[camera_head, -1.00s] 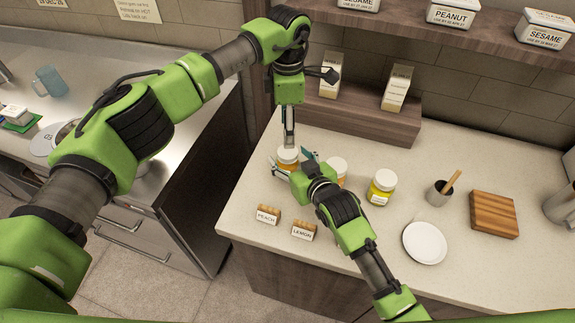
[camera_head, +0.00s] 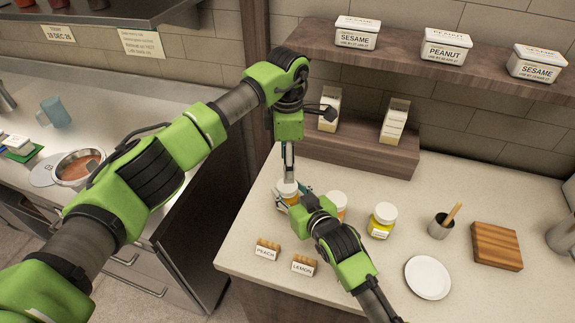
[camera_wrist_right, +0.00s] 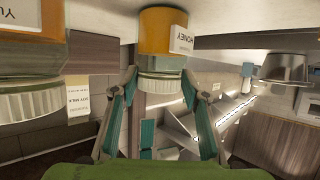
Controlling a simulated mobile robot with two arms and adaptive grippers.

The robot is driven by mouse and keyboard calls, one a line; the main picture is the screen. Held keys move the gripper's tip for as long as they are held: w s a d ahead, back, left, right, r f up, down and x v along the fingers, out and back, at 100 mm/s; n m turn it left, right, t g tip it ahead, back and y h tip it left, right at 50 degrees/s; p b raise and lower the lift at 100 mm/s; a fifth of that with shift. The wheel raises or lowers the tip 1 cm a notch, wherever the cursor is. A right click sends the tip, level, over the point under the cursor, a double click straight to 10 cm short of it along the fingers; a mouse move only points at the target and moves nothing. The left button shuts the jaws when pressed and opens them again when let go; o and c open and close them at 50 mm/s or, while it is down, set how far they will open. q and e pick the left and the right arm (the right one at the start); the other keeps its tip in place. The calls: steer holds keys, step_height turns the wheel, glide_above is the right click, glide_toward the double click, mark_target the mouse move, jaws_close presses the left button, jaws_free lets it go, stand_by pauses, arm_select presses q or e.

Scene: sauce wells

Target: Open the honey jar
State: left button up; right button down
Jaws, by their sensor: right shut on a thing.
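The honey jar (camera_head: 288,190), orange with a pale lid, stands at the counter's left part. In the right wrist view its orange body (camera_wrist_right: 163,32) carries a HONEY label, and the pale ribbed lid (camera_wrist_right: 160,84) points down in the picture. My right gripper (camera_wrist_right: 160,88) reaches in from the right and is shut on the jar, a finger on each side near the lid. The exact contact is hard to see. My left gripper (camera_head: 289,170) points straight down over the lid, seen edge-on, so its opening does not show.
A second jar (camera_head: 341,202) stands close to the right, partly hidden by my right arm. A yellow jar (camera_head: 381,222), white plate (camera_head: 428,278), cup (camera_head: 440,227) and wooden board (camera_head: 497,246) stand further right. PEACH (camera_head: 266,252) and LEMON (camera_head: 303,266) signs stand in front.

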mark_target(287, 186)
arm_select(q)
step_height(287, 186, down, 8)
steer(key=shift+r, duration=0.15)
steer(key=shift+c, duration=0.4)
steer(key=c, duration=1.1)
steer(key=n, duration=0.6)
steer(key=shift+n, duration=0.4)
steer(key=o, duration=1.2)
steer(key=shift+s, duration=0.1)
steer(key=shift+o, duration=0.2)
steer(key=shift+r, duration=0.1)
